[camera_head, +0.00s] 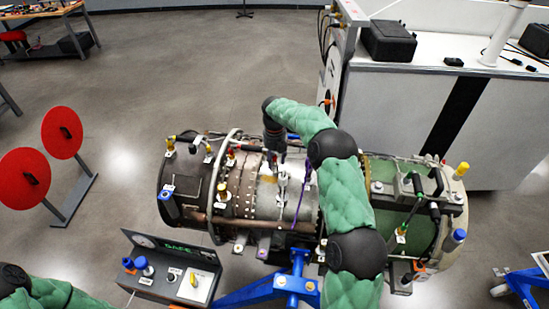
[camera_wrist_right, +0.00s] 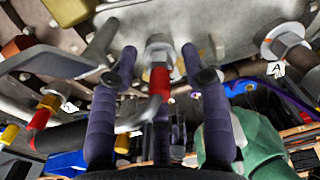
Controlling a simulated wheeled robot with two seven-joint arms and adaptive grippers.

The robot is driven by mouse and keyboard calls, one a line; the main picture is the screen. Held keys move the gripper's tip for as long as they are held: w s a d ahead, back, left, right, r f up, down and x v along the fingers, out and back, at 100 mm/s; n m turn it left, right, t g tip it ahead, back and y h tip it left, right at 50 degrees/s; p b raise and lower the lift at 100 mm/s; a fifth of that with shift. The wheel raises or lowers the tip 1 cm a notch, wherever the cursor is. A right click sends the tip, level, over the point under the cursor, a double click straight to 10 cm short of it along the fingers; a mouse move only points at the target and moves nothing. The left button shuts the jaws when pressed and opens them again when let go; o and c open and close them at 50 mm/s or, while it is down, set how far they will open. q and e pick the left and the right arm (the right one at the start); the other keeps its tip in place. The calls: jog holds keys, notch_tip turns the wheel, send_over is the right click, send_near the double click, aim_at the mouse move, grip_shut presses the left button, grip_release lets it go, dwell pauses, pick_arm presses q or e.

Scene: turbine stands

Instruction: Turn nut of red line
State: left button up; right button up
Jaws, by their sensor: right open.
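The red line (camera_wrist_right: 159,82) shows in the right wrist view as a short red tube or sleeve below a metal nut (camera_wrist_right: 159,46) on the engine's grey casing. My right gripper (camera_wrist_right: 158,52) is open, its two dark purple fingers standing left and right of the nut and red sleeve. Gaps show on both sides, and I cannot tell whether a finger touches. In the head view my right gripper (camera_head: 274,143) points down at the middle of the turbine engine (camera_head: 240,185), with its fingertips hard to make out. Only part of my left arm shows at the bottom left; its gripper is out of view.
A metal pipe crosses below the nut in the right wrist view. Another fitting (camera_wrist_right: 283,40) with a label sits to the right, and a red and yellow one (camera_wrist_right: 42,112) to the left. A control box (camera_head: 172,268) and a white cabinet (camera_head: 430,85) flank the engine.

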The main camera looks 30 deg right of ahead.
grip_shut()
jog(key=shift+f+m, duration=0.1)
jog(key=shift+m, duration=0.3)
jog(key=m+b, duration=0.1)
jog(key=m, duration=0.1)
jog(key=shift+m, duration=0.4)
jog(key=shift+m+b, duration=0.3)
jog(key=shift+m, duration=1.8)
